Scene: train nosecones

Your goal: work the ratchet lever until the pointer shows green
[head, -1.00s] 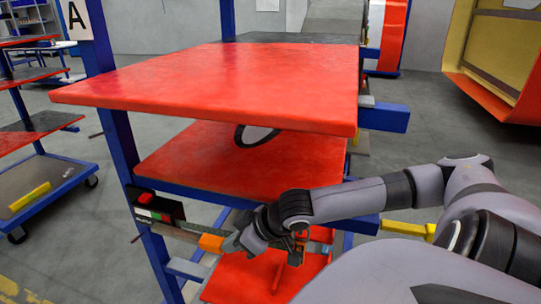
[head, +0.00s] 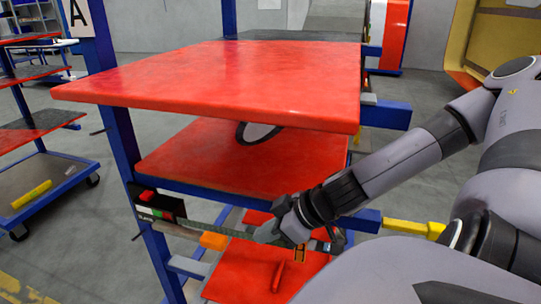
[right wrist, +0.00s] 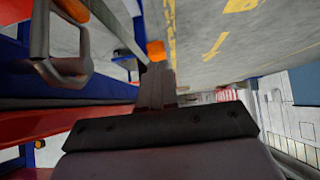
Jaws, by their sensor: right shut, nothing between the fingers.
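The ratchet lever (head: 190,234) is a grey bar with an orange end (head: 213,241), low at the left of the rack. A small dark gauge box (head: 157,206) with green, white and red patches sits on the rack's left blue post. Its pointer is too small to read. My right gripper (head: 264,236) is shut and empty, to the right of the orange end and apart from it. In the right wrist view its shut fingers (right wrist: 155,88) point up the picture, with an orange piece (right wrist: 156,51) just past their tips. My left gripper is out of view.
A lower red board (head: 265,275) lies below the gripper. A grey loop handle (right wrist: 62,62) shows at left in the wrist view. A blue cart (head: 45,190) stands further left.

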